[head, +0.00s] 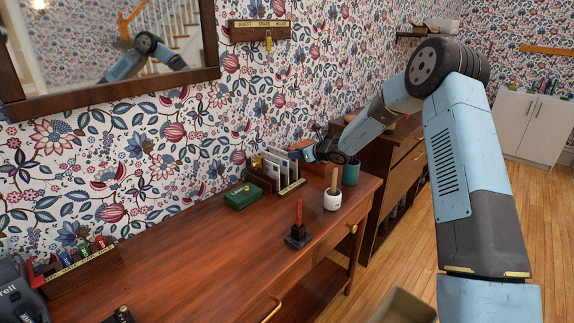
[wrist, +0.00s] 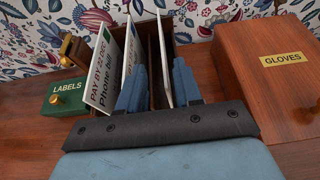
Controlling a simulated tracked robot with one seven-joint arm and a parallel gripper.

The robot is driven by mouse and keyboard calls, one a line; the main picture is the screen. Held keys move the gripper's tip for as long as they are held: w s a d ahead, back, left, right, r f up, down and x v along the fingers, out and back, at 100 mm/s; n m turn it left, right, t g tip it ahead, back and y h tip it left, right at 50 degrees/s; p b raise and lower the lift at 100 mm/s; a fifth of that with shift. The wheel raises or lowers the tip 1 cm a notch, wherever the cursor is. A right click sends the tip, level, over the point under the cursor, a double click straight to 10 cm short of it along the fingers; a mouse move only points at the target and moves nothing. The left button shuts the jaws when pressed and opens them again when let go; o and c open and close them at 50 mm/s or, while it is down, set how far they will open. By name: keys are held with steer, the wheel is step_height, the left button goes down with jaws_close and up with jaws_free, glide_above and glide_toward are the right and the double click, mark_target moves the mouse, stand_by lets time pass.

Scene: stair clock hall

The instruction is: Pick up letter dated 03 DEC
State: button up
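A dark wooden letter rack (head: 262,181) stands against the wall on the desk, with several white letters (head: 277,164) upright in its slots. In the wrist view, the left letter (wrist: 101,72) reads "Phone bill" under a "PAY BY" line whose date I cannot read surely. A middle letter (wrist: 131,48) stands partly behind my left finger. A right letter (wrist: 164,62) is seen nearly edge-on, between my fingers and closer to the right one. My gripper (wrist: 157,82) is open at the rack; it also shows in the head view (head: 298,152). I see no clear contact.
A green "LABELS" box (wrist: 68,97) sits left of the rack. A wooden "GLOVES" box (wrist: 270,75) is close on the right. The desk's middle (head: 200,260) is clear.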

steer(key=shift+d+x, duration=0.2)
steer(key=shift+x, duration=2.5)
steer(key=shift+w+f, duration=0.15)
jaws_close()
